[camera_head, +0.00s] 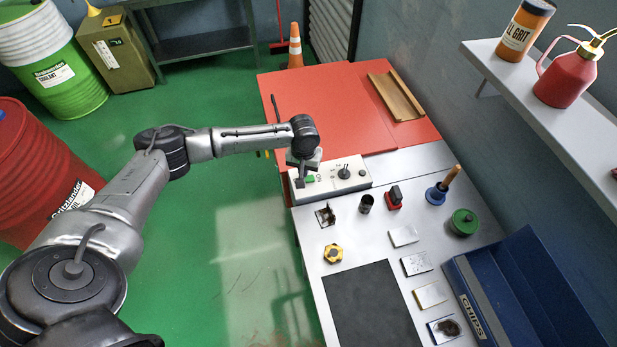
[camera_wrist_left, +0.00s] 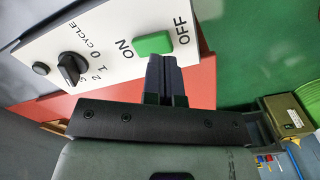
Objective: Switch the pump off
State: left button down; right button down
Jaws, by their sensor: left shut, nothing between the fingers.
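A white control box (camera_head: 328,185) sits at the far left end of the grey bench top. Its face carries a green switch (camera_wrist_left: 153,44) between the words ON and OFF; it also shows in the head view (camera_head: 310,179). I cannot tell which side of the switch is pressed. A black rotary knob (camera_wrist_left: 71,66) marked CYCLE, with numbers, and a small dark round button are on the same face. My left gripper (camera_wrist_left: 164,60) is shut and empty. Its fingertips are right beside the green switch; whether they touch it I cannot tell. My right gripper is not in view.
A red board (camera_head: 330,112) with a wooden tray (camera_head: 396,97) lies behind the box. A blue bin (camera_head: 520,290) stands at the right.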

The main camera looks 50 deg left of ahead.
pick_arm(q)
jog(key=shift+f, duration=0.5)
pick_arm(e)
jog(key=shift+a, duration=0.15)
pick_arm(q)
jog(key=shift+f, duration=0.55)
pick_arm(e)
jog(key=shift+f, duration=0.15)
